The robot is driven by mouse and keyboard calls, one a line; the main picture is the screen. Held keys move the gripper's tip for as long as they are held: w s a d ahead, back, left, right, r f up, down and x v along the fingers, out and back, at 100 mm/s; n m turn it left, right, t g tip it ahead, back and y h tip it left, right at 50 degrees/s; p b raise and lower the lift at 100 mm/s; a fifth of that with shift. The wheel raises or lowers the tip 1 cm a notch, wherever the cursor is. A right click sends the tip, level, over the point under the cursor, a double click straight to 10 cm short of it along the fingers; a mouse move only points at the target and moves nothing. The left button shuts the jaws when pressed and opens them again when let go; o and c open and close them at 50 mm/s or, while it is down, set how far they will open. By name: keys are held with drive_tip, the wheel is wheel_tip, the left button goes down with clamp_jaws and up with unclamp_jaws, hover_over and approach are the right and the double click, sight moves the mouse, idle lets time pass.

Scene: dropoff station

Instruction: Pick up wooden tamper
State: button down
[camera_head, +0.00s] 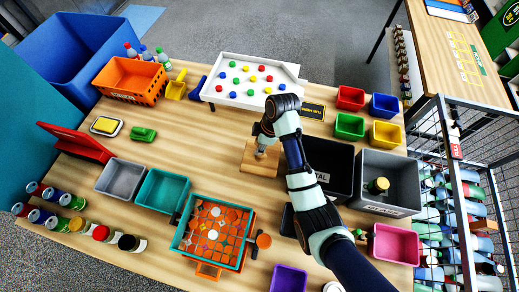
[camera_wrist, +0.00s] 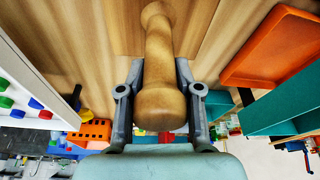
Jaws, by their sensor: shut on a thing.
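The wooden tamper (camera_wrist: 160,105) is a turned, light-brown piece with a rounded knob end, a narrower neck and a flared far end. In the wrist view it lies between the two fingers of my gripper (camera_wrist: 159,78), which is shut on it. In the head view my gripper (camera_head: 263,140) is above a square wooden block (camera_head: 252,165) near the middle of the table. The arm and fingers mostly hide the tamper there. I cannot tell whether its far end touches the wood below.
A black bin (camera_head: 333,152) and a grey bin (camera_head: 400,165) stand close on the right. A white pegboard tray (camera_head: 225,72) is behind. The teal tray with orange tiles (camera_head: 185,243) is in front. Bare table (camera_head: 195,140) lies to the left.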

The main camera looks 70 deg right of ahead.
wheel_tip(320, 180, up, 16)
drive_tip(key=p, duration=0.9)
drive_tip(key=shift+f+p, duration=0.25)
drive_tip(key=shift+p, duration=0.15)
drive_tip(key=c, duration=1.4)
unclamp_jaws()
clamp_jaws()
wheel_tip(320, 180, up, 5)
drive_tip(key=p, duration=0.6)
drive_tip(key=shift+f, duration=0.1)
